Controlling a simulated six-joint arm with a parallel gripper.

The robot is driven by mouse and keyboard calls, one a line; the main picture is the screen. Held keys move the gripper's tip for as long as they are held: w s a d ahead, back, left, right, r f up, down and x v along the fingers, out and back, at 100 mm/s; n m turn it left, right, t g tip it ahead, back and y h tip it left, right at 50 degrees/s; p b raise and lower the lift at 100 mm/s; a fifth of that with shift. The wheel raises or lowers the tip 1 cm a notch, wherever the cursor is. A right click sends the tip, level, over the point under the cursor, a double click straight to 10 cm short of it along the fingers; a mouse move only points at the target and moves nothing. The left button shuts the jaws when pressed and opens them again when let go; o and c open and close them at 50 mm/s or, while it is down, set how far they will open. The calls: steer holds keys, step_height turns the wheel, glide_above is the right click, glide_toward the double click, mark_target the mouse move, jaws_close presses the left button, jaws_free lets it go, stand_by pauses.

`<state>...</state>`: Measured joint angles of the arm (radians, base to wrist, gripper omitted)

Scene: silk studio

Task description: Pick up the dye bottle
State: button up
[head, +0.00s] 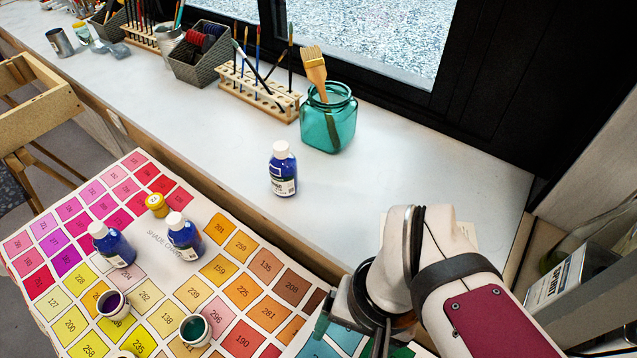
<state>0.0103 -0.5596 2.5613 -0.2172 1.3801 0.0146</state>
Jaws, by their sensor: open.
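Three blue dye bottles with white caps are in the head view. One dye bottle (283,172) stands upright on the white sill, in front of the teal jar. A second bottle (185,239) and a third bottle (113,247) stand on the shade chart at the left. The frame does not show which one the task means. My gripper (350,335) is at the lower right, over the chart's right part, pointing down. It is open and apart from all three bottles. Its fingertips are partly cut off by the lower edge.
A teal glass jar (328,122) holds a wide brush. A wooden brush rack (258,92) and a dark basket (199,62) stand farther left. On the shade chart (150,270) are a small yellow-capped pot (157,205) and open dye cups (194,329). The sill right of the jar is clear.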

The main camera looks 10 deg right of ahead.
steer(key=w+a+f+n+t, duration=0.1)
steer(key=w+f+n+t, duration=0.25)
steer(key=w, duration=0.75)
steer(key=n+t+y, duration=0.7)
steer(key=n, duration=0.3)
glide_toward(180, 225)
steer(key=w+a, duration=0.1)
steer(key=x, duration=0.8)
steer(key=shift+f, duration=0.35)
steer(key=shift+s, duration=0.1)
jaws_close()
